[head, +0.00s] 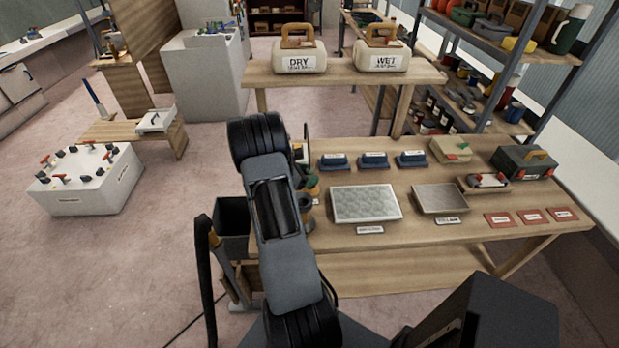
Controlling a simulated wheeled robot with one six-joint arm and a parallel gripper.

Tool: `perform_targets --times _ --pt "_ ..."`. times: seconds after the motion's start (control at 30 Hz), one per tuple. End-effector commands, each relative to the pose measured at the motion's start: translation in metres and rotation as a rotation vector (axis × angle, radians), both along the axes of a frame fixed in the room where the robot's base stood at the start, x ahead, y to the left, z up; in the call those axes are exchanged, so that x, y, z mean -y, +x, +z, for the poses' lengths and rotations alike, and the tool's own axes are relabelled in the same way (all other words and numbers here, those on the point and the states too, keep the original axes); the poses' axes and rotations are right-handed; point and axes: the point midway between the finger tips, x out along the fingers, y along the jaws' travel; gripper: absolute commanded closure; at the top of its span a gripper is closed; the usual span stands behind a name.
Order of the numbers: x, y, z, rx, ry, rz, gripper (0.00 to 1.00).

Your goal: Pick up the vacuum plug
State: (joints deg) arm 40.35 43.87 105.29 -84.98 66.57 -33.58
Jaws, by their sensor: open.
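I cannot pick out a vacuum plug for certain. Two beige cases with wooden handles stand on the raised shelf at the back of the bench, one labelled DRY (299,61) and one labelled WET (380,61). My arm rises through the middle of the head view and covers the left end of the bench. My gripper does not show; the dark elbow and the arm link hide what lies beyond them. Small coloured things show just right of the elbow, partly covered, and I cannot tell what they are.
The wooden bench (385,236) holds a pale textured panel (365,204), a shallow tray (440,199), blue blocks (373,160), a dark toolbox (525,162) and red cards (532,215). A black bin (232,217) stands at its left. A white box (88,190) with red-handled switches is left, beyond open floor.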

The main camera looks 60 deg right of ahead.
Motion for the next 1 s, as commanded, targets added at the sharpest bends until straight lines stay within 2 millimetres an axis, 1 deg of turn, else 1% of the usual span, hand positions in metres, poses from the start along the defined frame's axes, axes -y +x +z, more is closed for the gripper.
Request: perform_targets --times 0.1,0.33,0.9,0.93,1.0 --pt "0.0046 -0.0028 -0.0021 0.001 0.001 0.000 0.41" --pt "0.0052 -0.0030 -0.0028 0.000 0.000 0.001 0.41" --pt "0.0050 -0.0029 -0.0026 0.000 0.000 0.001 0.95" --pt "0.0050 -0.0029 -0.0026 0.000 0.000 0.001 0.98" --pt "0.0050 -0.0029 -0.0024 0.001 -0.001 0.001 1.00"
